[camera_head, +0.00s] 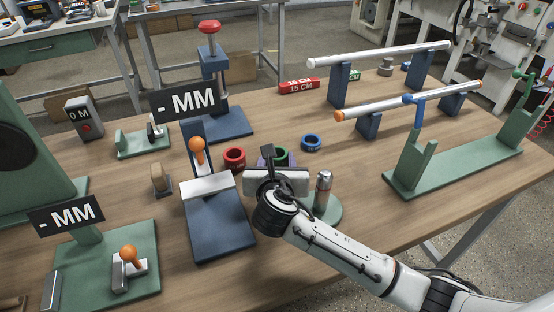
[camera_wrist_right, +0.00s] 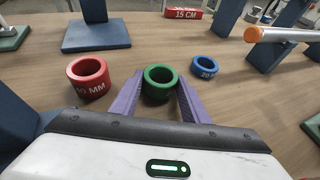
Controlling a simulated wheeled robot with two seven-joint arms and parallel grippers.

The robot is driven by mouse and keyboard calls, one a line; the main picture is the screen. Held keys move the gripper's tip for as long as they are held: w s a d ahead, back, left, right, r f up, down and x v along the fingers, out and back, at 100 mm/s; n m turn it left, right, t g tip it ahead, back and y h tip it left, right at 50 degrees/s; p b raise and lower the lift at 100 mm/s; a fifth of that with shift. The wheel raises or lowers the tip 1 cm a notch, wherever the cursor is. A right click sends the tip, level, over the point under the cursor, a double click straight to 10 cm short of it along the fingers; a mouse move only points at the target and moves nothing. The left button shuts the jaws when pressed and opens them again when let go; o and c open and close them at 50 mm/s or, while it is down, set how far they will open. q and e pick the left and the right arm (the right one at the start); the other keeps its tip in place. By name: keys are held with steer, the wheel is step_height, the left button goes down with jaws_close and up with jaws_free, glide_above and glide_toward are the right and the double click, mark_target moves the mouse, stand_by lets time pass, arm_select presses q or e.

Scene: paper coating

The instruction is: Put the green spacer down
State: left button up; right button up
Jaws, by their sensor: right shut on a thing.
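The green spacer (camera_head: 282,153) is a short ring, partly hidden behind my right gripper (camera_head: 274,160) in the head view. In the right wrist view the green spacer (camera_wrist_right: 158,92) sits upright between the two purple fingers of my right gripper (camera_wrist_right: 157,84). The fingers are shut on its sides. It is at or close to the wooden table top; I cannot tell whether its underside touches. My left gripper is not in view.
A red spacer (camera_head: 234,159) stands to the left and a blue spacer (camera_head: 311,143) to the right. A blue press (camera_head: 218,220) stands at left, and a metal cylinder on a green base (camera_head: 329,211) at right. Bare table lies beyond the spacers.

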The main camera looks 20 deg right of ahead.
steer(key=o, duration=0.7)
steer(key=shift+f, duration=0.15)
steer(key=o, duration=0.4)
